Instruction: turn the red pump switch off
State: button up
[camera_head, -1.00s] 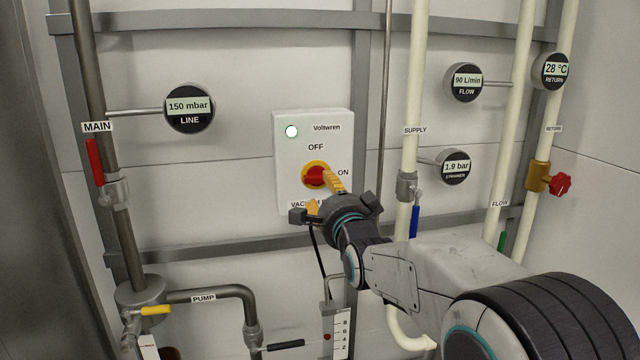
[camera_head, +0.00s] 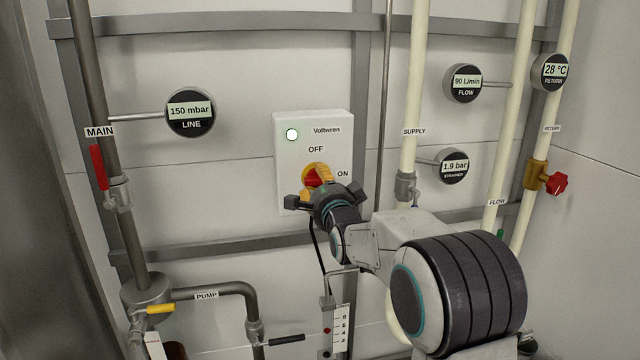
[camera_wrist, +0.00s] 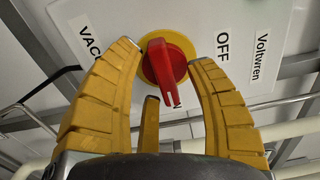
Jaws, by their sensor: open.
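The red pump switch (camera_head: 309,176) is a rotary knob on a yellow disc on a white box (camera_head: 312,126) marked Voltwren. In the wrist view the red knob (camera_wrist: 165,66) has its handle turned toward the mostly hidden ON label, away from the OFF label. My gripper (camera_head: 313,182) is at the box front and covers part of the knob. In the wrist view my gripper (camera_wrist: 166,56) is open, with one yellow finger on each side of the knob. Gaps show between fingers and knob; a third yellow piece stands below it.
Left stands a dark pipe with a red lever (camera_head: 97,167); right are the cream supply pipe (camera_head: 411,90) and other pipes. A grey rail (camera_head: 225,249) runs below the box.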

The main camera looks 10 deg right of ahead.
jog(key=shift+c, duration=0.2)
grip_shut()
dwell(0.3)
jog(key=shift+f+b, duration=0.1)
jog(key=shift+b, duration=0.4)
jog(key=n+b, duration=1.1)
jog(key=b, duration=0.1)
jog(key=r+n+b, duration=0.1)
jog(key=n+b, duration=0.5)
jog(key=shift+d+n, duration=0.25)
jog(key=shift+n, duration=0.35)
